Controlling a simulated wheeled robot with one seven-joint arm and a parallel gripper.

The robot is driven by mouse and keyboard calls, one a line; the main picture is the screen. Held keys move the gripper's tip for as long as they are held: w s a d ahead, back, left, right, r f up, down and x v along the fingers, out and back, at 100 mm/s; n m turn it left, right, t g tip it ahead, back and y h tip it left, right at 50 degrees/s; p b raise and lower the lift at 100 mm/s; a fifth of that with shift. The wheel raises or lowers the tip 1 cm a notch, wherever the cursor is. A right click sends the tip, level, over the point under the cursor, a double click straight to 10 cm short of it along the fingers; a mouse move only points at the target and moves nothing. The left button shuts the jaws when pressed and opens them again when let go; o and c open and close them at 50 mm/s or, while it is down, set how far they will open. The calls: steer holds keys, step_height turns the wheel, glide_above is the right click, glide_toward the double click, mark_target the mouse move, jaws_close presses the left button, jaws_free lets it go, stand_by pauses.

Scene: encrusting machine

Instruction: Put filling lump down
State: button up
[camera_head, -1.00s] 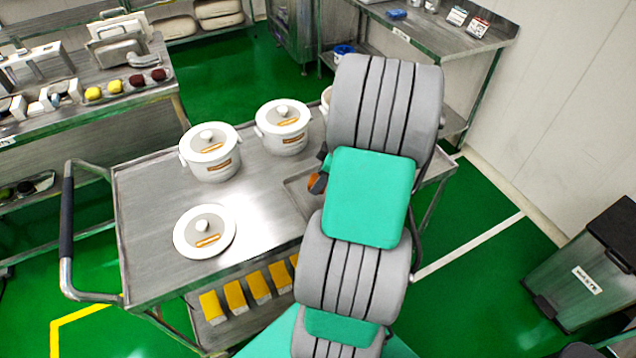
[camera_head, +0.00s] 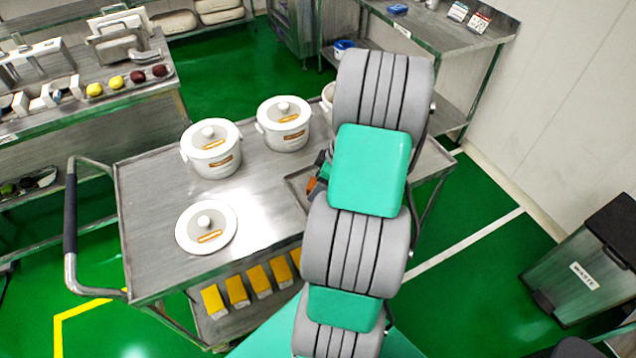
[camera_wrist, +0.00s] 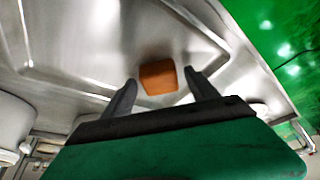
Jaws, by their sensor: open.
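The filling lump (camera_wrist: 158,78) is an orange-brown block on a shiny metal tray surface (camera_wrist: 75,45) in the wrist view. My gripper (camera_wrist: 160,76) is open, with one dark finger on each side of the lump. Gaps show between the lump and both fingers. In the head view, an orange-brown patch that looks like the lump (camera_head: 311,185) shows at the left edge of my arm, over the shallow tray (camera_head: 292,181) on the steel cart (camera_head: 150,215). My arm hides most of the tray and gripper there.
White lidded pots (camera_head: 212,150) stand on the cart behind and left of the tray. A round white lid (camera_head: 206,228) lies at the front. Yellow-topped blocks (camera_head: 237,291) sit on the lower shelf. A waste bin (camera_head: 590,265) stands at right.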

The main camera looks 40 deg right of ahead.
steer(key=b+v, duration=0.2)
steer(key=v, duration=1)
steer(key=w+a+r+m+g+h, duration=0.1)
steer(key=w+a+r, duration=0.1)
steer(key=a, duration=0.6)
steer(key=w+a+r+m, duration=0.1)
steer(key=w+a+r, duration=0.2)
steer(key=a, duration=0.4)
steer(key=s+a+r+m, duration=0.1)
steer(key=s+a+m, duration=0.1)
steer(key=a, duration=0.5)
steer(key=s+a+r+m+t+h, duration=0.1)
steer(key=s+a+m, duration=0.1)
steer(key=a, duration=0.6)
steer(key=shift+s, duration=0.8)
steer(key=shift+r, duration=0.1)
